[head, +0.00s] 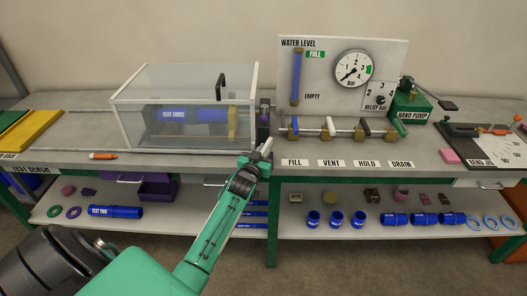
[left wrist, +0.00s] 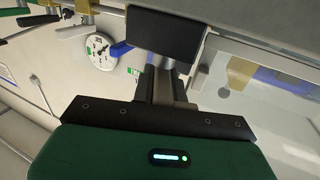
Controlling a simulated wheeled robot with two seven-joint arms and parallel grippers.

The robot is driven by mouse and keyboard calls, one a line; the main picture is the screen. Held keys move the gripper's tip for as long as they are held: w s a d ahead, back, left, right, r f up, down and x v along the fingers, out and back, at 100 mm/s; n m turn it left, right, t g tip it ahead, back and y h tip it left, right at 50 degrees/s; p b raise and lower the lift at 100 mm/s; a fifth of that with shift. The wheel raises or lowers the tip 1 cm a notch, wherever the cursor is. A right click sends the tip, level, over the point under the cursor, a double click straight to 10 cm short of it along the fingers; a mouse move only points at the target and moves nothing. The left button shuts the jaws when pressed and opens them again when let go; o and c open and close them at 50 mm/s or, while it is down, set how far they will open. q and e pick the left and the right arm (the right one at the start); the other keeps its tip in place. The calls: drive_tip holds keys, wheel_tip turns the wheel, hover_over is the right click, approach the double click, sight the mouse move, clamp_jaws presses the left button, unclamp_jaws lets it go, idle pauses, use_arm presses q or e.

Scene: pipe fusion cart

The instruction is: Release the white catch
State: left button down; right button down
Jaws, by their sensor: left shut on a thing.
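A small pale piece that looks like the white catch (head: 267,144) is at the front right corner of the clear test box (head: 160,77). My left gripper (head: 259,155) reaches up to it from below and is shut on it. The fingers cover most of the catch, so its exact position is unclear. In the left wrist view my left gripper (left wrist: 165,85) shows dark fingers close together, and what lies between them is hidden. The box lid looks closed, with a black handle (head: 221,86) and a blue pipe (head: 186,115) inside. My right gripper is not in view.
Right of the box stand a valve row (head: 343,132) and a gauge board (head: 398,52). The green hand pump (head: 410,106) is farther right. An orange marker (head: 103,155) lies on the bench at left. A lower shelf (head: 395,232) holds blue pipe pieces.

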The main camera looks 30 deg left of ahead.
use_arm(q)
drive_tip(key=shift+w+r+n+y, duration=0.1)
drive_tip(key=shift+r+n+y, duration=0.25)
drive_tip(key=shift+y, duration=0.25)
drive_tip(key=shift+d+f+n+g+y+b, duration=0.1)
drive_tip(key=shift+n+g+y+b, duration=0.2)
drive_tip(key=shift+n+y+b, duration=0.45)
drive_tip(key=c, duration=1.4)
unclamp_jaws()
drive_tip(key=shift+f, duration=0.15)
drive_tip(key=shift+f, duration=0.15)
